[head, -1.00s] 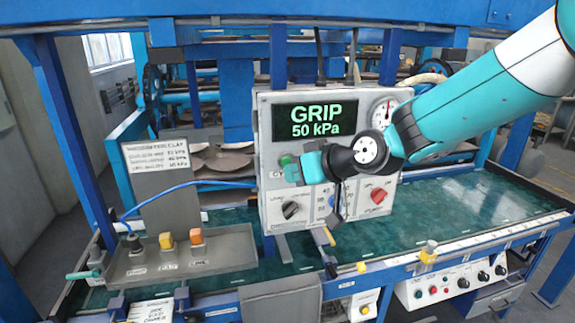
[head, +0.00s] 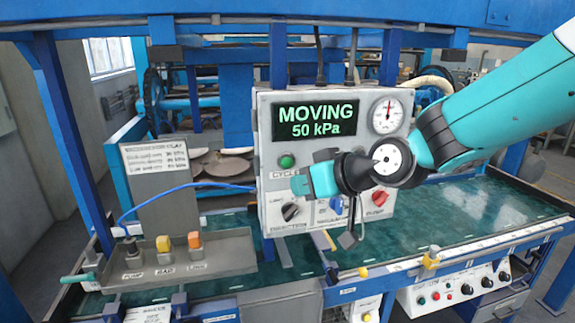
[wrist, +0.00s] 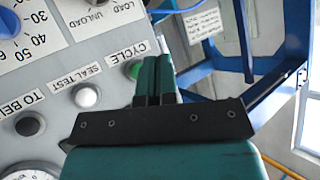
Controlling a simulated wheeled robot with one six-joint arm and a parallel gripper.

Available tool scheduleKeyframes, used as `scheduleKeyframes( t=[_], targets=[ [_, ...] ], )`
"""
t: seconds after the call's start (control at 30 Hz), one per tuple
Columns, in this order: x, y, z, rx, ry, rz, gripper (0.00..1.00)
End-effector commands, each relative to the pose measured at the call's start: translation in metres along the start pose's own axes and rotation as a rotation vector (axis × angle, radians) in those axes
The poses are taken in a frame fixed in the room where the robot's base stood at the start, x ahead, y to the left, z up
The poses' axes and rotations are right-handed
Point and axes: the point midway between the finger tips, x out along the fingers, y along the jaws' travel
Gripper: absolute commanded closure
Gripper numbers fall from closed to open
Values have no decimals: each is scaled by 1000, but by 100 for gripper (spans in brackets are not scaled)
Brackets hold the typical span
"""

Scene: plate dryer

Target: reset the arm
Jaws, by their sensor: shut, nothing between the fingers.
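My gripper (head: 299,185) is in front of the grey control panel (head: 264,110), its shut teal fingers pointing left, just below the green cycle button (head: 286,161). In the wrist view my gripper (wrist: 155,65) has its two fingers together with nothing between them. There, the green button (wrist: 136,70) shows just left of the fingers. I cannot tell whether they touch the panel. The display (head: 317,120) reads MOVING, 50 kPa. My wrist hides part of the panel's middle.
The panel also carries a gauge (head: 387,115), a black knob (head: 290,211), a blue knob (head: 337,204) and a red knob (head: 379,198). A tray (head: 226,252) with coloured plugs stands lower left. The green bench top (head: 470,208) is clear at right.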

Motion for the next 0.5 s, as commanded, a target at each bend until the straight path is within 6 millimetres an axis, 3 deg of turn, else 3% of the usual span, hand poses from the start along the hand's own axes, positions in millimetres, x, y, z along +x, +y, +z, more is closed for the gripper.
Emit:
scheduleKeyframes(
  t=[0.13, 0.23, 0.5],
  targets=[
    [-5, -2, 5, 4, -20, -2, 100],
    [-26, -12, 28, 20, -109, -9, 100],
    [-137, -57, 152, 128, -559, 0, 100]
  ],
)
